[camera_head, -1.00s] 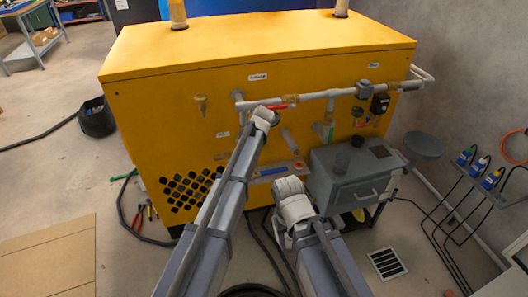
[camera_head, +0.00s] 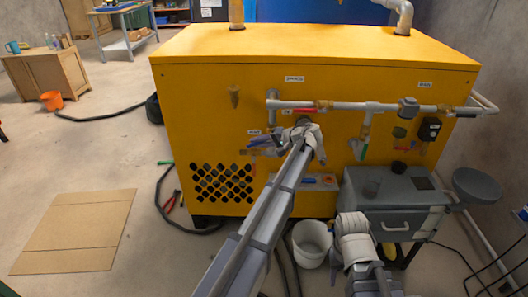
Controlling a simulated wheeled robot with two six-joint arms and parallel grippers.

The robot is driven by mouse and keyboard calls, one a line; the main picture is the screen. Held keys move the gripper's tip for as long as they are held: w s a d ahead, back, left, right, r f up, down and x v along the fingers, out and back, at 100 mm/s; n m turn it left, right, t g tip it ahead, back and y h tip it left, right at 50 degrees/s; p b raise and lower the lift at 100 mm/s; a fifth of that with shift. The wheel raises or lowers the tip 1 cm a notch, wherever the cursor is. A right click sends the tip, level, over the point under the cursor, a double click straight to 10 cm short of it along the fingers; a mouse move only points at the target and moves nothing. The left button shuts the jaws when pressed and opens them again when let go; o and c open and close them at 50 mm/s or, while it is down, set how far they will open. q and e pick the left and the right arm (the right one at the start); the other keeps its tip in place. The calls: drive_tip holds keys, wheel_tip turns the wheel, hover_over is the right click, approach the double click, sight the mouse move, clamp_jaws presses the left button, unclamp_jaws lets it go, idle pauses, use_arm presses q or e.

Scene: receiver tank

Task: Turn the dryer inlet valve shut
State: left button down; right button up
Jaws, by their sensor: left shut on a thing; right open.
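A red-levered valve (camera_head: 323,104) sits on the white pipe across the yellow cabinet front, below a small label too small to read. Its lever lies roughly along the pipe. My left gripper (camera_head: 303,120) is at this lever and shut on it; the wrist hides its fingertips and part of the lever. A blue-levered valve (camera_head: 262,142) with a brass stub is just left of my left gripper. My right gripper (camera_head: 352,225) is low at the right, in front of the grey box, and open and empty; its tips are hard to make out.
The yellow cabinet (camera_head: 200,110) fills the middle. A white bucket (camera_head: 311,243) is on the floor between my arms. Cardboard (camera_head: 75,232) lies on open floor at the left.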

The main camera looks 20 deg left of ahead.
use_arm(q)
drive_tip(key=y+b, duration=0.2)
drive_tip(key=r+m+y+b, duration=0.1)
drive_tip(key=b, duration=0.1)
drive_tip(key=shift+s+a+r, duration=0.1)
drive_tip(key=shift+s+a, duration=0.1)
drive_tip(key=shift+a, duration=0.05)
drive_tip(key=shift+r+m+y+b, duration=0.4)
drive_tip(key=shift+r+y+b, duration=0.25)
drive_tip(key=shift+y+b, duration=0.35)
drive_tip(key=shift+r, duration=0.1)
drive_tip(key=c, duration=0.8)
unclamp_jaws()
drive_tip(key=shift+w, duration=0.1)
drive_tip(key=d, duration=0.7)
drive_tip(key=shift+s+d, duration=0.35)
